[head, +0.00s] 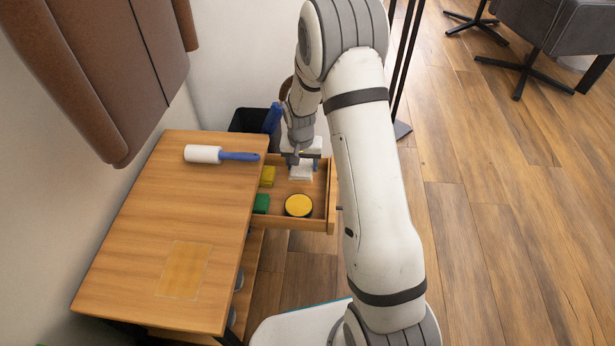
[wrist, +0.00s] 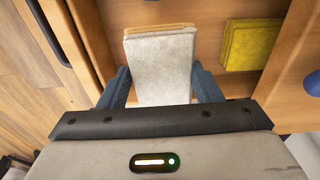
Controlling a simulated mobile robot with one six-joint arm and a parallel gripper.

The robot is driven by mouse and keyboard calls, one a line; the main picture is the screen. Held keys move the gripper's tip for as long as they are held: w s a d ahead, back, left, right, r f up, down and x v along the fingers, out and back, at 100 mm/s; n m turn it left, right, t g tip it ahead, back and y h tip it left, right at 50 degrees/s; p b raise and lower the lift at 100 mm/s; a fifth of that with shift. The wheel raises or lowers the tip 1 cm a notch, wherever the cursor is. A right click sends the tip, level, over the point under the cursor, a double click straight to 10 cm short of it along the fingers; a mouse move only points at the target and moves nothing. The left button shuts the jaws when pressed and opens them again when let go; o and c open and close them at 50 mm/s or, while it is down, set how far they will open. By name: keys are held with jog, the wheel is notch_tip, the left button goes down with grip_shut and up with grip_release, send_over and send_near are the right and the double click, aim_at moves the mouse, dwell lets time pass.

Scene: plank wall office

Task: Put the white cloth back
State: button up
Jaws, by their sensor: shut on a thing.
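The white cloth (wrist: 162,68) is a folded, block-like pad between my two fingers in the wrist view. My gripper (wrist: 162,85) is shut on it. In the head view the white cloth (head: 300,171) is at the far end of the open drawer (head: 322,211), with my gripper (head: 300,160) just above it. A thin tan edge shows along the cloth's far side in the wrist view. I cannot tell whether the cloth touches the drawer floor.
The drawer also holds a yellow cloth (head: 267,176), a green block (head: 261,203) and a round yellow-topped tin (head: 298,205). A lint roller (head: 204,154) lies on the desk (head: 150,220), which has a pale square patch (head: 184,270). A dark bin (head: 250,120) stands behind.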

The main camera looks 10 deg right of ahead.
notch_tip(320, 180, down, 5)
jog(key=shift+f+b, duration=0.1)
jog(key=shift+b, duration=1)
jog(key=o, duration=0.9)
